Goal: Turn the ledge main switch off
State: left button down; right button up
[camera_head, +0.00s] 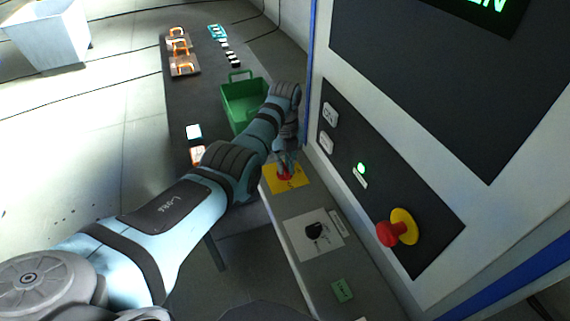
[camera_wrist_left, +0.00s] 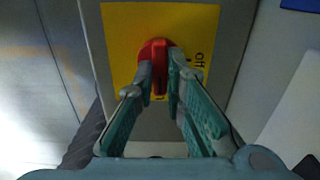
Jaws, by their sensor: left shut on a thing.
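The ledge main switch is a red rotary handle (camera_head: 284,176) on a yellow plate (camera_head: 301,183) set on the narrow grey ledge. In the left wrist view the red handle (camera_wrist_left: 158,55) stands upright in the picture on the yellow plate (camera_wrist_left: 120,35), with the word "off" to its right. My left gripper (camera_head: 287,160) reaches down onto the switch from above. Its fingertips (camera_wrist_left: 160,82) are shut on the handle, one on each side. The fingers hide part of the handle and plate. My right gripper is not in view.
A black knob (camera_head: 316,231) on a white plate and a green label (camera_head: 343,290) are farther along the ledge. A red emergency stop (camera_head: 390,234) and a lit green lamp (camera_head: 361,168) are on the upright panel. A green crate (camera_head: 238,104) stands on the dark table behind.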

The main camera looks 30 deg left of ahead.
pick_arm(q)
jog(key=shift+n, duration=0.4)
jog(key=n, duration=0.3)
jog(key=shift+n, duration=0.4)
jog(key=n, duration=1.3)
jog(key=shift+f, duration=0.1)
jog(key=c, duration=1.7)
grip_release()
jog(key=shift+a, duration=0.1)
jog(key=shift+o, duration=0.2)
